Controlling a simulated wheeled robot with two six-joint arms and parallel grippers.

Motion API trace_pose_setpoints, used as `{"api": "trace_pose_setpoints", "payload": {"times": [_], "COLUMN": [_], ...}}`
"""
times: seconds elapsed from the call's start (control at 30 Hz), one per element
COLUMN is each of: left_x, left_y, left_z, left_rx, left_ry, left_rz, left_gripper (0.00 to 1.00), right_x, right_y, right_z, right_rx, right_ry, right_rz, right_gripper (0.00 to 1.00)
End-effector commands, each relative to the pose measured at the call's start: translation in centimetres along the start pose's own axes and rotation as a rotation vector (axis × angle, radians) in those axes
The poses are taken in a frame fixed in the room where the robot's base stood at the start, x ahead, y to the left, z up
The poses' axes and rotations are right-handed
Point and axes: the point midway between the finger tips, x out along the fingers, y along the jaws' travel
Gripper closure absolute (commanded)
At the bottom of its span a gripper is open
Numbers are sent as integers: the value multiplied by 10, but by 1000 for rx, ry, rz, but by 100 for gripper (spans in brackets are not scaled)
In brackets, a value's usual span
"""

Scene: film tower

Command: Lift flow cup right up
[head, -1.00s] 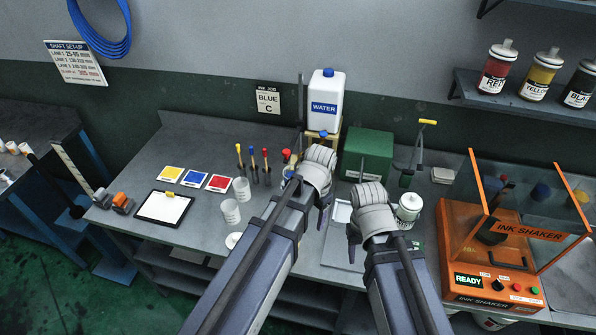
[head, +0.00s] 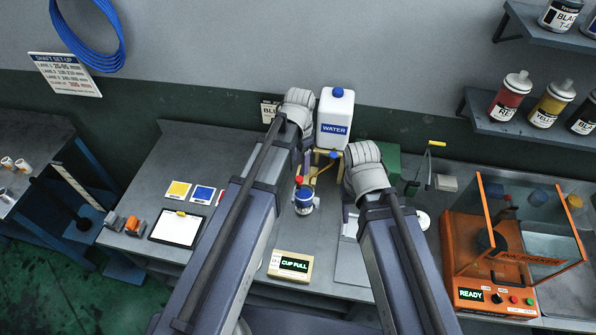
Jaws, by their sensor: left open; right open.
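A small blue-and-white cup (head: 304,202), which looks like the flow cup, stands on the bench below the water bottle (head: 335,118). It looks upright, and a red knob (head: 298,181) shows just above it. My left gripper (head: 306,158) is open, behind and above the cup, apart from it as far as I can tell. My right gripper (head: 347,208) is open, to the right of the cup and apart from it. Both sets of fingers are mostly hidden by my own wrists. A display (head: 291,264) reading "CUP FULL" sits in front of the cup.
A yellow stand (head: 322,172) is under the water bottle. A green box (head: 388,165) is partly behind my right wrist. The orange ink shaker (head: 470,250) stands at the right. A clipboard (head: 176,229) and colour cards (head: 179,189) lie left. My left arm hides the bench beside it.

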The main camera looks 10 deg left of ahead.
Motion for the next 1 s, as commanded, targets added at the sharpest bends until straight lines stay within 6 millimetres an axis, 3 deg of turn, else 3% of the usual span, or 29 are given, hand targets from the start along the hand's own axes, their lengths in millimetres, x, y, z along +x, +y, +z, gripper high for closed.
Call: {"api": "trace_pose_setpoints", "payload": {"times": [0.7, 1.0], "left_x": [74, 76], "left_y": [0, 0], "left_z": [0, 0], "left_rx": [-1, -1], "left_ry": [0, 0], "left_rz": [0, 0], "left_gripper": [36, 36], "right_x": [73, 76], "right_y": [-6, -7], "right_z": [-5, -6], "right_rx": [-16, -15], "right_ry": [3, 3], "right_rz": [2, 2], "right_gripper": [50, 50]}}
